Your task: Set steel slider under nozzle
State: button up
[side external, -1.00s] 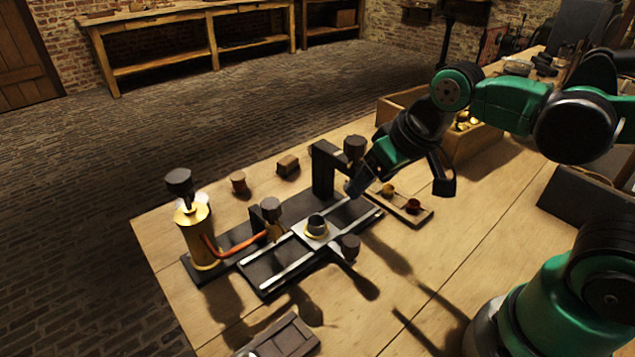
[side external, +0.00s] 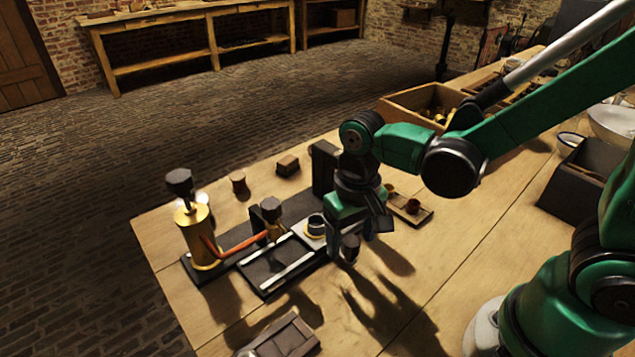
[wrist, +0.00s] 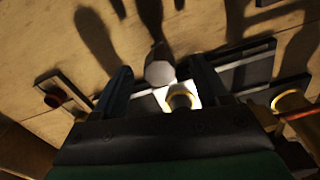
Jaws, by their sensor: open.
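The steel slider (side external: 303,239) is a pale plate on the dark rail base, carrying a small round cup (side external: 316,225) with a brass ring. Its dark knob (side external: 350,244) sticks out toward the front. In the wrist view the slider plate (wrist: 193,91) and the pale-lit knob top (wrist: 160,73) show. My gripper (side external: 357,238) is open, with its fingers on either side of the knob; I cannot tell whether they touch it. A brass fitting (side external: 274,228) at the end of the orange pipe, apparently the nozzle, stands left of the slider.
A brass pump cylinder (side external: 202,238) stands at the left end. A dark upright post (side external: 323,167) is behind my gripper. A small tray (side external: 413,212) with cups lies to the right. A hinged wooden piece (side external: 283,340) lies in front. Two small blocks sit at the back.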

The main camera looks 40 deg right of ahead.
jog(key=shift+f, duration=0.3)
grip_shut()
dwell(1.3)
